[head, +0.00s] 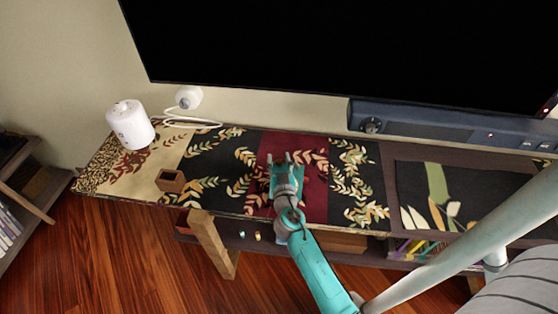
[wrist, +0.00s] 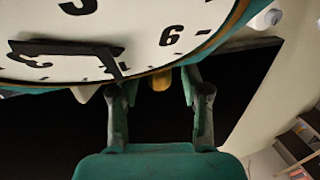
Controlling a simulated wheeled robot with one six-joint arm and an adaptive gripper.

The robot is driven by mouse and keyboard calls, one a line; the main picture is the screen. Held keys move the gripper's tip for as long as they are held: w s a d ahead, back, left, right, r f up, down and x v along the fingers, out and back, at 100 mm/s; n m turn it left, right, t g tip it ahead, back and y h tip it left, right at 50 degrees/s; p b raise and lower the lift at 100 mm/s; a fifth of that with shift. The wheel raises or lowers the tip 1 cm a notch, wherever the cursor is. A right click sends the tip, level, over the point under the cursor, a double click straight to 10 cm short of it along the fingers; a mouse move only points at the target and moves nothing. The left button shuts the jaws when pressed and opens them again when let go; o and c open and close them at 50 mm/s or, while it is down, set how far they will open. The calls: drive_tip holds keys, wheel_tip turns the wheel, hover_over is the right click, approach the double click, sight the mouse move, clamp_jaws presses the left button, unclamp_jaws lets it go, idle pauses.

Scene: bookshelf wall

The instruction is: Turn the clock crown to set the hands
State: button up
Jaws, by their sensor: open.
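A clock (wrist: 140,35) with a white face, black numerals, dark hands and a teal rim with a brass-coloured line fills the top of the wrist view. A small yellow-gold knob, which looks like the crown (wrist: 160,81), sticks out at the clock's lower edge. My gripper (wrist: 160,95) is open, with one finger on each side of the crown and a gap showing on both sides. I cannot tell whether the fingertips touch the clock's rim. In the head view my gripper (head: 287,160) is above the dark red part of the console; I cannot make out the clock there.
A large black screen (head: 340,45) stands behind the patterned console top (head: 225,160). A white canister (head: 130,124), a white corded device (head: 189,97) and a small brown box (head: 170,181) are to the left. A dark soundbar (head: 440,125) lies at the back right.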

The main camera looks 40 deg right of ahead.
clamp_jaws()
drive_tip(key=shift+w+m+g+h, duration=0.1)
drive_tip(key=shift+m+g+h, duration=0.2)
drive_tip(key=shift+h, duration=0.1)
drive_tip(key=m+g+h, duration=0.2)
drive_tip(key=g+h, duration=0.1)
drive_tip(key=shift+a+m, duration=0.1)
drive_tip(key=shift+m, duration=0.3)
drive_tip(key=m+g+h, duration=0.1)
drive_tip(key=m+g, duration=0.1)
drive_tip(key=g, duration=0.1)
drive_tip(key=m+g+h, duration=0.1)
drive_tip(key=m+g, duration=0.1)
drive_tip(key=g, duration=0.1)
drive_tip(key=shift+w+h, duration=0.1)
drive_tip(key=shift+h, duration=0.3)
drive_tip(key=m+g, duration=0.2)
drive_tip(key=g, duration=0.2)
drive_tip(key=m+g, duration=0.3)
drive_tip(key=g, duration=0.1)
drive_tip(key=shift+r+m+g, duration=0.1)
drive_tip(key=shift+m+g, duration=0.2)
drive_tip(key=shift+m+g+y, duration=0.5)
drive_tip(key=shift+m+g, duration=0.6)
drive_tip(key=shift+g, duration=0.7)
